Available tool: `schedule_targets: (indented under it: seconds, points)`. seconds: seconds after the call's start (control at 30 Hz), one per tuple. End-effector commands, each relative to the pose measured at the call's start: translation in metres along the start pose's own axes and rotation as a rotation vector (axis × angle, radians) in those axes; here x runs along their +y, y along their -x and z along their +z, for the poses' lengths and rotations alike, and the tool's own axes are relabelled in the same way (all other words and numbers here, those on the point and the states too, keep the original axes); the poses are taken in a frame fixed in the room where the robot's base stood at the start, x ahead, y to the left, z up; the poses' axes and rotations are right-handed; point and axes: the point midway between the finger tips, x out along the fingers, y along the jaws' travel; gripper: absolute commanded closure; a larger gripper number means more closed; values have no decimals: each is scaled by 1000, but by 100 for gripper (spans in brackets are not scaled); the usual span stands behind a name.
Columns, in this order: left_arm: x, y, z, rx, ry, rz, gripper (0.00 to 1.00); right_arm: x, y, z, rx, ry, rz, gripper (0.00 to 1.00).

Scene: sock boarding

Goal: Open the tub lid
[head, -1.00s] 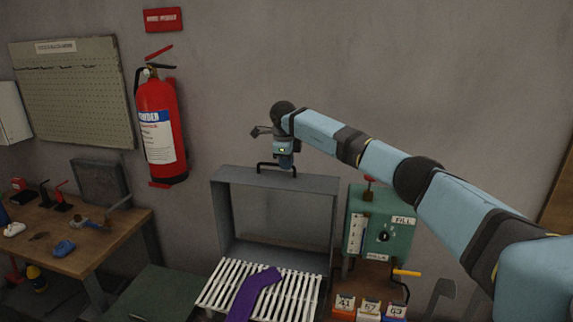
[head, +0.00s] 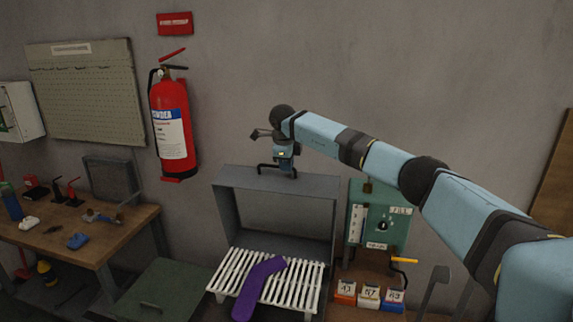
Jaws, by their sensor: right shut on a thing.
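A grey, open-fronted metal hood (head: 275,182) stands behind a white slatted rack (head: 225,273); I cannot tell whether it is the tub's lid. A black bar handle (head: 265,168) is on its top edge. My right gripper (head: 285,171) points down and is shut on this handle; the fingers are small and partly hidden. A dark green flat panel (head: 165,285) with a small handle lies low at the left, and it could also be a lid. A purple sock (head: 258,285) lies across the rack. My left gripper is not in view.
A green control box (head: 385,240) stands right of the hood, with numbered bins (head: 370,293) below it. A wooden bench (head: 75,235) with small tools is at the left. A red extinguisher (head: 173,125) hangs on the wall.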

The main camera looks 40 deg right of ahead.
Motion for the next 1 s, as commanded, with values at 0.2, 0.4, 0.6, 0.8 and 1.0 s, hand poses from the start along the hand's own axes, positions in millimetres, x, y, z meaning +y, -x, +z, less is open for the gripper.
schedule_targets:
  seconds: [0.2, 0.4, 0.6, 0.8, 1.0]
  points:
    - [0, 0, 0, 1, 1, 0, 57, 0, -1, 0, -1, 0, 0, 62]
    - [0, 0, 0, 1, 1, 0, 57, 0, 0, 0, -1, 0, 0, 62]
    - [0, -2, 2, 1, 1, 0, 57, 0, 9, 1, -2, 0, -1, 62]
    - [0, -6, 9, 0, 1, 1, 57, -1, 48, 0, -5, 0, -4, 62]
    - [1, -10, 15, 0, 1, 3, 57, 0, 94, 0, -3, 0, -3, 62]
